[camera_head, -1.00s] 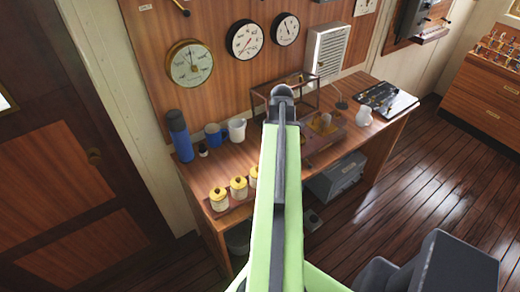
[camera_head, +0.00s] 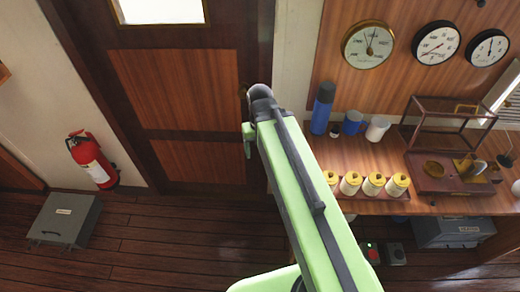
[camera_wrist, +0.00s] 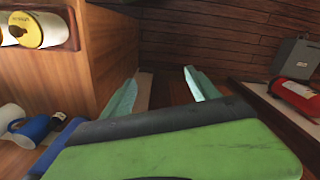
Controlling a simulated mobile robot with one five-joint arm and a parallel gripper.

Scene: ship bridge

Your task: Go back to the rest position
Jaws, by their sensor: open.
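My gripper (camera_wrist: 160,92) shows in the wrist view with its two pale fingers apart and nothing between them. Behind the fingers are dark wooden planks and panelling. In the head view my green arm reaches up from the bottom, its far end in front of the wooden door (camera_head: 185,95). The fingers are mostly hidden there behind the arm's end. The arm is left of the wooden desk (camera_head: 400,155) and overlaps its left edge in the picture; I cannot tell how much room lies between.
Several yellow-lidded jars (camera_head: 374,183), a blue flask (camera_head: 322,108), a blue mug (camera_head: 352,122) and a white mug (camera_head: 377,129) stand on the desk. A red fire extinguisher (camera_head: 92,160) and grey box (camera_head: 64,221) are at left. Floor between box and desk is clear.

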